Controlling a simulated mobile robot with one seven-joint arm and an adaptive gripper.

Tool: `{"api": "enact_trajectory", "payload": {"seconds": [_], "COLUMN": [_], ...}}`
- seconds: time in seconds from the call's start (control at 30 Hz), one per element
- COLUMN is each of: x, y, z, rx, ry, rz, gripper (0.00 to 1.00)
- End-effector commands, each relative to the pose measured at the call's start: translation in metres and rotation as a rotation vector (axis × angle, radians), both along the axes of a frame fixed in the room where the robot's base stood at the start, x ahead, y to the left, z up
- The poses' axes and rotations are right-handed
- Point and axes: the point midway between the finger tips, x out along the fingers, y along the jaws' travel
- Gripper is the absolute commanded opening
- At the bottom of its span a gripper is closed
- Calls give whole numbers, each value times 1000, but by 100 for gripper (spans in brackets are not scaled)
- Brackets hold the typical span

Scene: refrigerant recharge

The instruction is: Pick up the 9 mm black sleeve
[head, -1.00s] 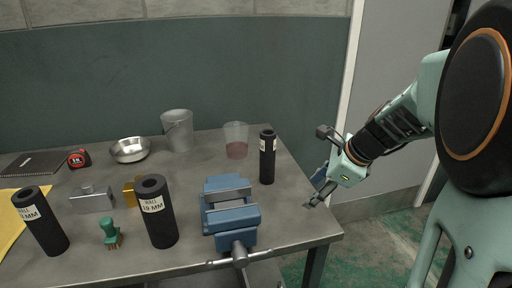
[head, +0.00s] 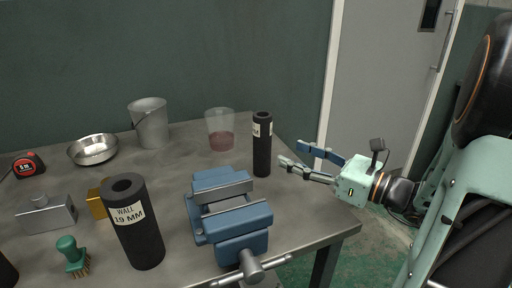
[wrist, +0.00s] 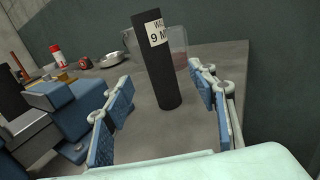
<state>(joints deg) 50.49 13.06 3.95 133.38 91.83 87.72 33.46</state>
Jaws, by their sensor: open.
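The 9 mm black sleeve (head: 262,150) stands upright on the table near its right edge, behind the vise. In the wrist view the sleeve (wrist: 162,75) stands ahead, between the two fingers but beyond their tips, with part of a white label reading 9 M. My gripper (head: 309,160) is open and empty. It is to the right of the sleeve in the head view, fingers pointing left towards it, not touching. The open fingers also show in the wrist view (wrist: 160,95).
A blue vise (head: 232,215) stands just in front of the sleeve. A clear cup (head: 220,130) with reddish contents is behind it. A wider 19 mm sleeve (head: 136,225), a metal bucket (head: 149,123), a steel bowl (head: 92,150) and a green-handled brush (head: 73,257) are further left.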

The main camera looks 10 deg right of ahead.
Motion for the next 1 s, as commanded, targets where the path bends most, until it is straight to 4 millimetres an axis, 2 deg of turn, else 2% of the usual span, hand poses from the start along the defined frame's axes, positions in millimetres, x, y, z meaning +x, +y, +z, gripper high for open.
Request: {"api": "enact_trajectory", "payload": {"seconds": [0.2,0.47,0.7,1.0], "x": [26,42,68,75], "y": [24,39,63,69], "z": [-2,-3,-7,-5], "rx": [1,1,0,0], "ry": [-2,-1,0,1], "rz": [3,3,4,0], "gripper": [53,53,53,53]}}
